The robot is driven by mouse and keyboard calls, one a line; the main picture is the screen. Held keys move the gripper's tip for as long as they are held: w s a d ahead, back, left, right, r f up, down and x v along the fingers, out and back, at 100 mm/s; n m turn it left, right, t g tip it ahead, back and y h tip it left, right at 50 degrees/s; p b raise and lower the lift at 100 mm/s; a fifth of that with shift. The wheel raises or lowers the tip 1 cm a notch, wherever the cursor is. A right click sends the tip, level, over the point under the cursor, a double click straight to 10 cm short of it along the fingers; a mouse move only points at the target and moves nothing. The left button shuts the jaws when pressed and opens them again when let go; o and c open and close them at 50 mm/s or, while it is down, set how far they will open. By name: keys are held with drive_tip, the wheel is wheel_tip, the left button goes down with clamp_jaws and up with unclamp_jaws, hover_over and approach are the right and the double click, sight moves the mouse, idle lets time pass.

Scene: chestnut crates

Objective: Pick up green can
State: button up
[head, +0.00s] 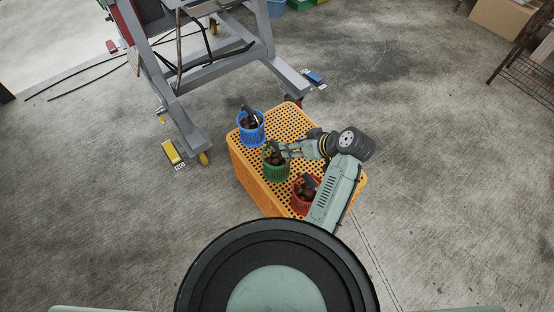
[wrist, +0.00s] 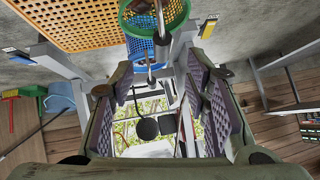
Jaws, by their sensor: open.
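The green can (head: 275,171) stands upright on the orange crate, between the blue can (head: 252,130) and the red can (head: 303,199). It holds dark brown round things, and a dark piece sticks up from it. My gripper (head: 287,150) is open at its upper right edge in the head view; I cannot tell whether it touches the can. In the wrist view the green can (wrist: 176,22) is at the top, beyond the open fingers (wrist: 160,80), with the blue can (wrist: 140,50) behind it. Nothing is seen held.
The orange crate (head: 245,172) has a perforated top and stands on the concrete floor. A grey metal frame on wheels (head: 222,68) stands close behind it, upper left. A yellow object (head: 171,151) lies left on the floor.

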sight(276, 145)
drive_tip(key=p+x, duration=0.1)
drive_tip(key=x, duration=0.8)
drive_tip(key=shift+w+a, duration=0.1)
drive_tip(key=shift+a, duration=0.15)
drive_tip(key=shift+c, duration=0.2)
clamp_jaws()
idle(0.4)
